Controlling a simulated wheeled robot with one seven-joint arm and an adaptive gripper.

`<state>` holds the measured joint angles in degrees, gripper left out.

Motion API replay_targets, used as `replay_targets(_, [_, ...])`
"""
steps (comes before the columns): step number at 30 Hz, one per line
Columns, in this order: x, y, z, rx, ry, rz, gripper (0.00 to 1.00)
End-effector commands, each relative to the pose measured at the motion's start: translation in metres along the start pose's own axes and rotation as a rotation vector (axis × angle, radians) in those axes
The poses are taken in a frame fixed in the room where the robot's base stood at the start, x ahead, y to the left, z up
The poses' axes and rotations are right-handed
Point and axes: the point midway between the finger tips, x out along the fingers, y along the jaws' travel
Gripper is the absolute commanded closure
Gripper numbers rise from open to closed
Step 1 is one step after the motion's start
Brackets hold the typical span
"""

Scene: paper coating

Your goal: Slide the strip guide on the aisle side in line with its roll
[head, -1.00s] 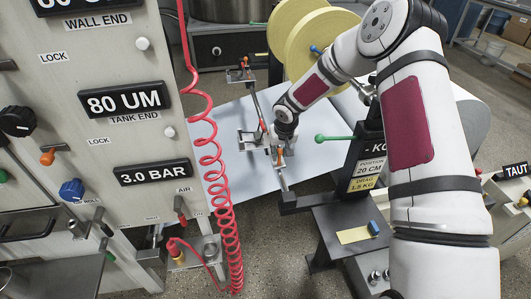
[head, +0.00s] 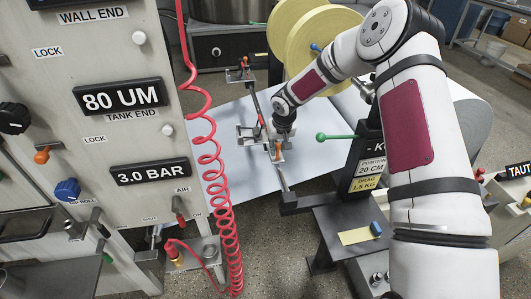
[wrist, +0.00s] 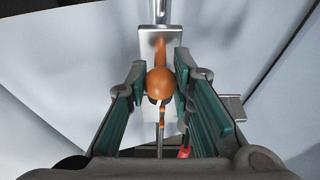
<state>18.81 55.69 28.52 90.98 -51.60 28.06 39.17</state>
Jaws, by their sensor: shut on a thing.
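The strip guide (head: 276,157) is a small metal block with an orange knob, on a slim rail (head: 262,118) above the white paper web. My gripper (head: 283,130) reaches down onto it in the head view. In the wrist view, the orange knob (wrist: 160,83) sits between the green-padded fingers of my gripper (wrist: 161,95), which is shut on it. A metal plate shows behind the knob. Two yellow strip rolls (head: 320,50) stand beyond the rail. My arm covers part of the nearer one. I cannot tell whether guide and roll line up.
Another bracket (head: 240,74) sits at the rail's far end. A green-knobbed lever (head: 321,137) stands right of my gripper. A coiled red air hose (head: 212,165) hangs at the left, before the control panel (head: 100,135). The position sign (head: 370,167) reads 20 CM.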

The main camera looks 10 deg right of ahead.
Motion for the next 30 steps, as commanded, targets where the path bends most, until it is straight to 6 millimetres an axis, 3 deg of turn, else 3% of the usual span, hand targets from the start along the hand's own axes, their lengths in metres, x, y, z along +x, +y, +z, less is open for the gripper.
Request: replay_targets(30, [0.009,-0.001,-0.027,0.001,0.002,-0.002,1.00])
